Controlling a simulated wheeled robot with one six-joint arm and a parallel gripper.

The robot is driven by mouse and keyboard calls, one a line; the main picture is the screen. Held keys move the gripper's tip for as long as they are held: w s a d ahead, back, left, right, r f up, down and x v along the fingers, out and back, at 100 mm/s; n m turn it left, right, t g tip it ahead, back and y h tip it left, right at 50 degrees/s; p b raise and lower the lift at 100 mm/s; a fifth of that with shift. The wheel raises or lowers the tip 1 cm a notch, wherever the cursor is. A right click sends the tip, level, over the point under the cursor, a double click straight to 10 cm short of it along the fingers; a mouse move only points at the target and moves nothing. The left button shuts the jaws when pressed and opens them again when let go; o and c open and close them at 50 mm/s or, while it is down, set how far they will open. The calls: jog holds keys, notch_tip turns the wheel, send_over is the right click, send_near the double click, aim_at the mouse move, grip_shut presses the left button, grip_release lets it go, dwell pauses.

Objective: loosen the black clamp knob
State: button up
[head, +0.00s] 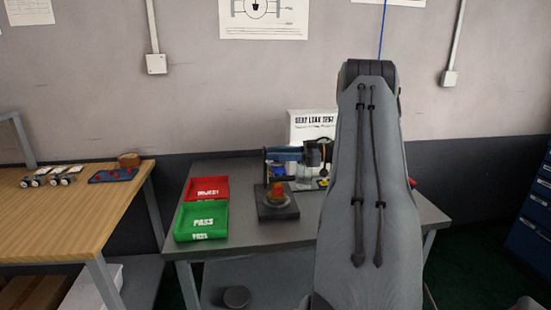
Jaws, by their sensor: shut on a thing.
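I cannot make out the black clamp knob for certain. A blue and dark fixture (284,155) stands at the back of the grey bench, and dark parts (318,152) crowd its right side, too small to tell apart. My raised grey arm link covers the bench just right of these parts.
On the grey bench (245,243) are a red tray (209,189), a green PASS tray (202,221) and a dark square base (277,212) with a brass and red part (277,194). A white sign (312,125) stands behind. A wooden table (70,215) is left.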

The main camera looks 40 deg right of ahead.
jog(key=shift+n+g+y+b, duration=0.9)
jog(key=shift+n+g+y, duration=0.15)
jog(key=shift+g, duration=0.35)
jog(key=shift+n+g, duration=0.25)
jog(key=shift+g, duration=0.05)
jog(key=o, duration=1.1)
jog(key=shift+a, duration=0.1)
jog(key=shift+c, duration=0.2)
jog(key=p+v, duration=0.5)
jog(key=v, duration=0.2)
jog(key=shift+d, duration=0.3)
